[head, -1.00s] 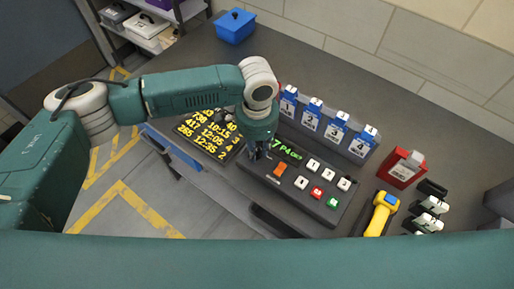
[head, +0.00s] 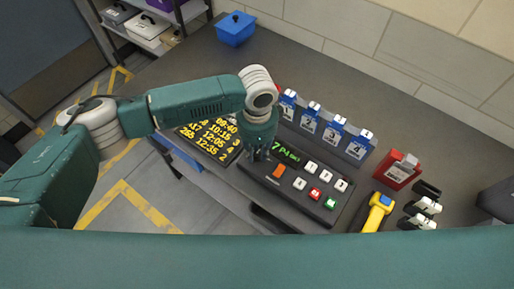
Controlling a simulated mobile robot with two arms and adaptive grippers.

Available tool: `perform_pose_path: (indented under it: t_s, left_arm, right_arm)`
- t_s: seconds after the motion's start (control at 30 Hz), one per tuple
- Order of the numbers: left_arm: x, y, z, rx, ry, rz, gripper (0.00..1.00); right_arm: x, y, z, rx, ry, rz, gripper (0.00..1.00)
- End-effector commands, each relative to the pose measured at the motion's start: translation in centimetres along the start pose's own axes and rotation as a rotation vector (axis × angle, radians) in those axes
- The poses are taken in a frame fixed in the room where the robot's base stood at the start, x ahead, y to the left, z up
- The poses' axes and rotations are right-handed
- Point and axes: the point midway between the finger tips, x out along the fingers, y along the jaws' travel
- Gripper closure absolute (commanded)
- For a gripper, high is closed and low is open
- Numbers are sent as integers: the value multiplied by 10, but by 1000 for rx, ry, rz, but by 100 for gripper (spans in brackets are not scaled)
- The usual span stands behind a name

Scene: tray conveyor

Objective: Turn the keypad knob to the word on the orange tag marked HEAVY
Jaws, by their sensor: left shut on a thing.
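The dark keypad (head: 316,216) lies on the grey counter, with a green lit display (head: 286,151), an orange key (head: 279,171) and several white, red and green keys. My left gripper (head: 257,156) points down at the keypad's far left end, beside the display. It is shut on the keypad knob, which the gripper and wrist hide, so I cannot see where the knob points. I cannot make out an orange tag marked HEAVY. My right gripper is not in view.
A board with yellow figures (head: 213,138) lies left of the keypad. Behind it stand several blue-topped numbered holders (head: 310,121). A red holder (head: 399,171), yellow scanner (head: 378,211) and black-and-white items (head: 427,206) are at right. A blue bin (head: 236,29) is at the back.

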Motion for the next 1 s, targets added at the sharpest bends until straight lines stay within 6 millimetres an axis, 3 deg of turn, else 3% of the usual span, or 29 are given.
perform_pose_path:
  t_s: [0.4, 1.0]
  left_arm:
    - [-2, 0, 0, 394, 0, -1, 100]
    - [-1, -1, 0, 925, 0, -3, 100]
  right_arm:
    - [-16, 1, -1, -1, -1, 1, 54]
    - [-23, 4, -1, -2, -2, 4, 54]
